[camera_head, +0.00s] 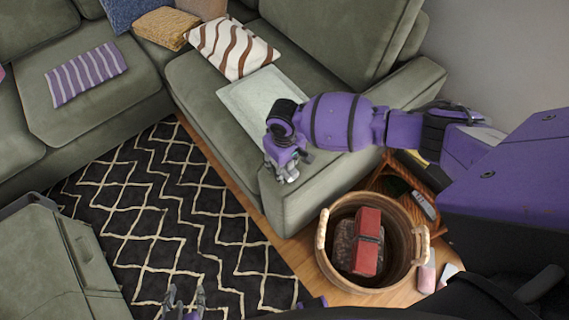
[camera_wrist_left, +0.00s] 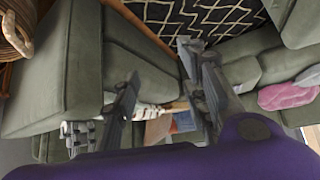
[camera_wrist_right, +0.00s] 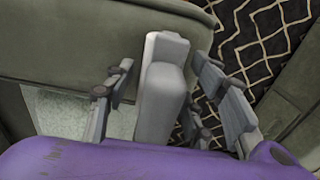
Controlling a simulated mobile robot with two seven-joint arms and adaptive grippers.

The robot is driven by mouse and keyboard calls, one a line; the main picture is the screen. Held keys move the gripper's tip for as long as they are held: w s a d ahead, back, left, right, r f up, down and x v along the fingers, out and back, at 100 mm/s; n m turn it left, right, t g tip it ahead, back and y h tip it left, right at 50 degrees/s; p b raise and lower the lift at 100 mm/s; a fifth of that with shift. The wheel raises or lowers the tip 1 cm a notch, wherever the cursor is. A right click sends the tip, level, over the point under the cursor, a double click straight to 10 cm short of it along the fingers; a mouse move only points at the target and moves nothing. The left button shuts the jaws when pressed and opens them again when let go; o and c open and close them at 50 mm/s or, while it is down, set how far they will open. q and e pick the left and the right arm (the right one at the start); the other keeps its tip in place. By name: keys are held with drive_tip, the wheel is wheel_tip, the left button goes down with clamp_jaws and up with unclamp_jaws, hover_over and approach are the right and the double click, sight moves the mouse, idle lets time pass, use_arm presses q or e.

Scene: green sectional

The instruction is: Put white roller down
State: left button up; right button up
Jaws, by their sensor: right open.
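The white roller (camera_wrist_right: 163,95) shows in the right wrist view between the fingers of my right gripper (camera_wrist_right: 162,60). The fingers stand apart, with a gap on the roller's right side; I cannot tell whether its left side touches a finger. In the head view my right gripper (camera_head: 287,172) is above the front corner of the green sofa, and the roller is mostly hidden there. My left gripper (camera_head: 185,300) shows only its fingertips at the bottom of the head view, over the rug. In the left wrist view it is open and empty (camera_wrist_left: 160,62).
A pale flat sheet (camera_head: 245,98) lies on the sofa seat beside a striped pillow (camera_head: 222,48). A wicker basket (camera_head: 322,255) with a red box (camera_head: 368,235) stands on the floor near the sofa end. The patterned rug (camera_head: 150,200) is clear.

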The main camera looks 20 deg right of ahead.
wheel_tip(320, 180, up, 12)
drive_tip(key=shift+f+p, duration=0.15)
drive_tip(key=shift+p, duration=0.7)
drive_tip(key=shift+r, duration=0.3)
